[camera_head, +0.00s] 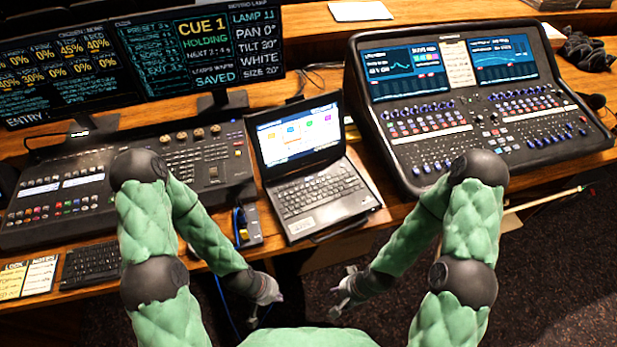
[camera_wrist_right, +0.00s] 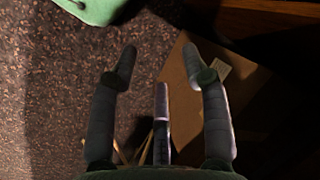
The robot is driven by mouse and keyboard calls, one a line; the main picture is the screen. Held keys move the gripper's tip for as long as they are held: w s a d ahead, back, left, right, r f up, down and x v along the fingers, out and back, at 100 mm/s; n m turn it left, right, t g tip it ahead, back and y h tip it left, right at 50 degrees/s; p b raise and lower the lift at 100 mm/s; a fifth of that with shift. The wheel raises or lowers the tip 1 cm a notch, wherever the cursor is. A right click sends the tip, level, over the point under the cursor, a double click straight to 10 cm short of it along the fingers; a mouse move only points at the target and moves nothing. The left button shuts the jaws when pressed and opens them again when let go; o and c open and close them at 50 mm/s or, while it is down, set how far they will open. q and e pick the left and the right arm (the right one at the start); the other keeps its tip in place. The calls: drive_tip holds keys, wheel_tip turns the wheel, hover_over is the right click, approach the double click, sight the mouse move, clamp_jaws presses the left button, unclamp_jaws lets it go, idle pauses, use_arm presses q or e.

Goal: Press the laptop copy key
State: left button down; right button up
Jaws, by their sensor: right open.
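The laptop (camera_head: 312,165) stands open in the middle of the desk, its screen lit with a few coloured icons. Its keyboard (camera_head: 318,192) faces me; single keys are too small to read, so I cannot pick out the copy key. My left gripper (camera_head: 256,312) hangs low in front of the desk, below the laptop; its fingers are too small to judge. My right gripper (camera_head: 338,302) is also low in front of the desk, to the right of the left one. In the right wrist view the right gripper (camera_wrist_right: 160,70) is open and empty above the floor.
A lighting console (camera_head: 205,165) and monitors (camera_head: 195,55) stand left of the laptop. A large mixing console (camera_head: 470,110) stands to its right. A small keyboard (camera_head: 92,264) and notes (camera_head: 28,277) lie at the front left. A cardboard box (camera_wrist_right: 190,100) is under the right gripper.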

clamp_jaws()
idle(1.3)
